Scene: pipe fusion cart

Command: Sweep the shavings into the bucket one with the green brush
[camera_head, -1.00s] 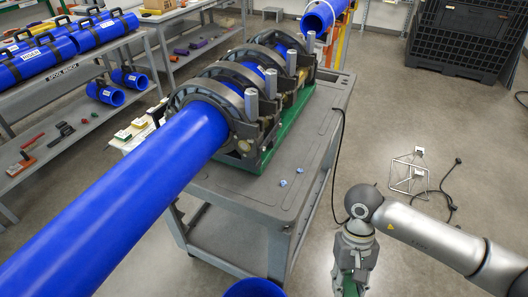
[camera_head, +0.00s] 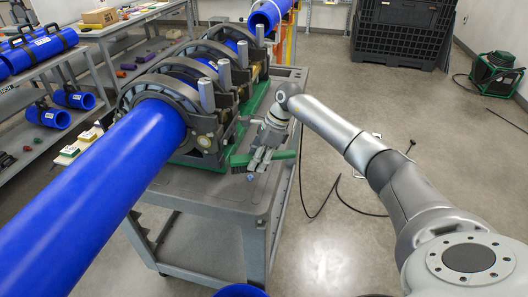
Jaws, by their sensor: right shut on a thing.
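My right gripper (camera_head: 260,160) is shut on the green brush (camera_head: 286,155) and holds it low over the front part of the grey cart top (camera_head: 196,184). The brush lies crosswise, with green showing on both sides of the fingers. A small bluish bit of shavings (camera_head: 250,177) shows just in front of the brush; any others are hidden or too small to tell. A blue bucket (camera_head: 240,291) shows only as a rim at the bottom edge, below the cart's front end. My left gripper is not in view.
A long blue pipe (camera_head: 110,190) runs through the clamps of the fusion machine (camera_head: 198,105) and juts out past the cart to the lower left. A shelf with blue pieces (camera_head: 62,98) stands at the left. The floor right of the cart has a black cable.

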